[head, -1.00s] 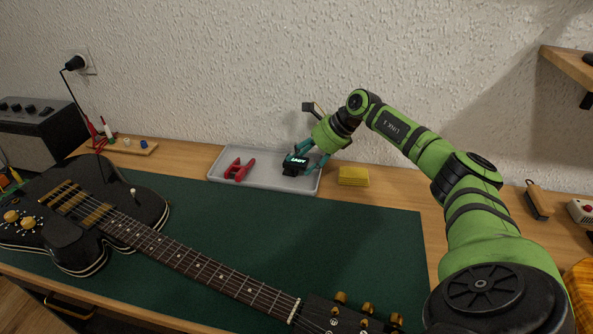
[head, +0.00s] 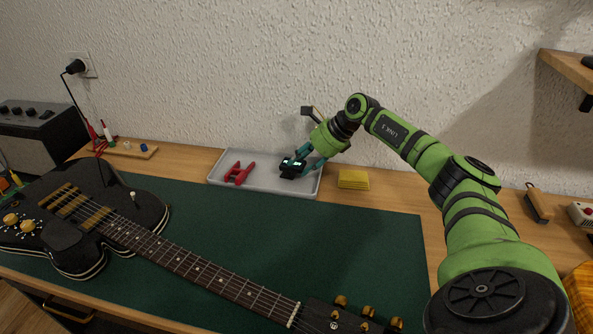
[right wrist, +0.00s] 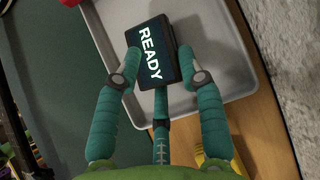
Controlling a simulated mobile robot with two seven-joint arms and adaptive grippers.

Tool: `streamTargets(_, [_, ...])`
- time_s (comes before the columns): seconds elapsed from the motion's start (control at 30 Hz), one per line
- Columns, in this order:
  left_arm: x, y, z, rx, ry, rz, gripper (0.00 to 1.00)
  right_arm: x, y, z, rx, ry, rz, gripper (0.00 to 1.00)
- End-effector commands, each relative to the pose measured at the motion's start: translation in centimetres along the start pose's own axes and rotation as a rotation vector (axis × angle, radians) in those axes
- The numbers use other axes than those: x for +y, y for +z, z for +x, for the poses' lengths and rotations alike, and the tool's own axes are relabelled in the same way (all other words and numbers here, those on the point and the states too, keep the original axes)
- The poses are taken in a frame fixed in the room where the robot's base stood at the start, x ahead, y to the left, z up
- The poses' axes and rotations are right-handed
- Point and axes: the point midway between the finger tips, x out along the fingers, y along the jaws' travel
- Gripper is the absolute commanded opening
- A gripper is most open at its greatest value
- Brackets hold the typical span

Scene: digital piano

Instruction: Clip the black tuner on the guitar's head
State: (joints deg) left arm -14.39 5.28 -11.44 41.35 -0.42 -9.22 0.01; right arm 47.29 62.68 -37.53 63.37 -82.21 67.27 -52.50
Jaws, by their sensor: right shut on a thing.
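The black tuner (head: 291,169) has a lit screen that reads READY in the right wrist view (right wrist: 152,55). My right gripper (head: 301,164) is shut on it, with a teal finger on each side of the tuner in the right wrist view (right wrist: 158,80). The tuner is over the right part of the grey tray; I cannot tell how far above its floor. The guitar (head: 170,255) lies on the green mat. Its black head (head: 335,318), with gold tuning pegs, is at the bottom of the head view and partly cut off. My left gripper is not in view.
The grey tray (head: 215,178) also holds a red clamp-like tool (head: 239,173). A yellow cloth or sponge (head: 353,179) lies right of the tray. The green mat (head: 330,235) is bare between tray and guitar neck. A textured wall stands behind. A brush (head: 538,203) lies far right.

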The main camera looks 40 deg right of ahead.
Motion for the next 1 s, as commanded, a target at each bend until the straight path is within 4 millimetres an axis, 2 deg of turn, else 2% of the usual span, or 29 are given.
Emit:
streamTargets(0.17, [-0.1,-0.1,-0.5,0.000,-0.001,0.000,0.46,0.1,0.1,-0.3,0.008,0.004,0.000,0.08])
streamTargets(0.2, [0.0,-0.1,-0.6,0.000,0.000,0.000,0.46,0.1,0.2,-0.5,0.008,0.004,0.000,0.02])
streamTargets(0.27, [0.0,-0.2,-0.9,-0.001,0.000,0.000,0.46,0.1,0.5,-0.8,0.008,0.004,0.000,0.00])
streamTargets(1.0, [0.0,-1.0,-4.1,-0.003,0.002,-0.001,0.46,0.1,3.5,-4.4,0.004,0.002,-0.001,0.00])
